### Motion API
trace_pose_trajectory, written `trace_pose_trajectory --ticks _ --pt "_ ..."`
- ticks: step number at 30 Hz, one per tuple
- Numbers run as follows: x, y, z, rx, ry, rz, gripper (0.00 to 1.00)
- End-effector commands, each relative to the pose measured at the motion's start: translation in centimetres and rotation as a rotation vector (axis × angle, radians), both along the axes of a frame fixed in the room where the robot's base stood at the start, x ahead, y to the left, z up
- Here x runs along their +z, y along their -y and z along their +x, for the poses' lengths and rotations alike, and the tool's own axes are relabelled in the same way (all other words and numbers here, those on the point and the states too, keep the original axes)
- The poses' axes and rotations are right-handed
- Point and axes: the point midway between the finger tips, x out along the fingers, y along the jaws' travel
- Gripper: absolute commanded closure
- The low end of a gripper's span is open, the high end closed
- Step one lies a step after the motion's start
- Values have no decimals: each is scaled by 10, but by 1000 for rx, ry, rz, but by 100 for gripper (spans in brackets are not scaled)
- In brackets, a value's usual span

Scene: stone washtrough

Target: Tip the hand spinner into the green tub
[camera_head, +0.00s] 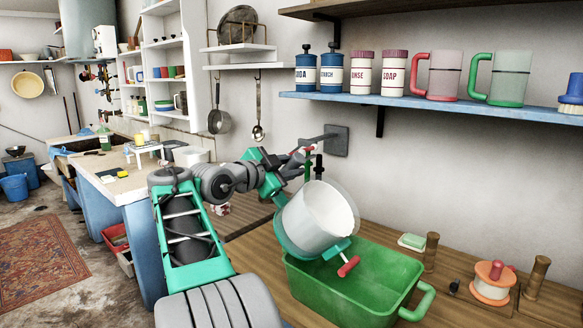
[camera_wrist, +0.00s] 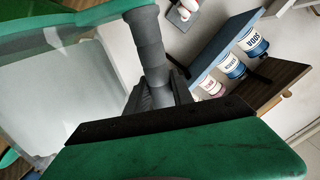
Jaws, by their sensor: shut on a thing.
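The hand spinner is a white drum (camera_head: 315,217) in a teal frame with a red crank grip (camera_head: 348,266). It is tilted to the right above the green tub (camera_head: 345,290). My gripper (camera_head: 305,165) is at the spinner's upper back side, shut on its dark handle. In the wrist view the fingers close around a ribbed grey grip (camera_wrist: 149,45), with the pale drum (camera_wrist: 60,100) to its left. The drum's inside is mostly hidden. The visible part of the tub looks empty.
A blue-edged shelf (camera_head: 440,104) with canisters and mugs runs above the counter. A green soap block (camera_head: 411,241) and an orange-and-white reel (camera_head: 492,282) stand right of the tub. A wall bracket (camera_head: 336,141) is close behind my gripper.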

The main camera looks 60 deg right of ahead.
Motion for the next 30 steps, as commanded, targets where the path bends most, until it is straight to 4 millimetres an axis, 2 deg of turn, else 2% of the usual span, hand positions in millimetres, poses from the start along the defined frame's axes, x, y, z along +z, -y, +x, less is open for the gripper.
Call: trace_pose_trajectory --ticks 18,30 --pt "29 0 -29 -5 171 2 100" --pt "31 0 -30 -5 180 2 100"
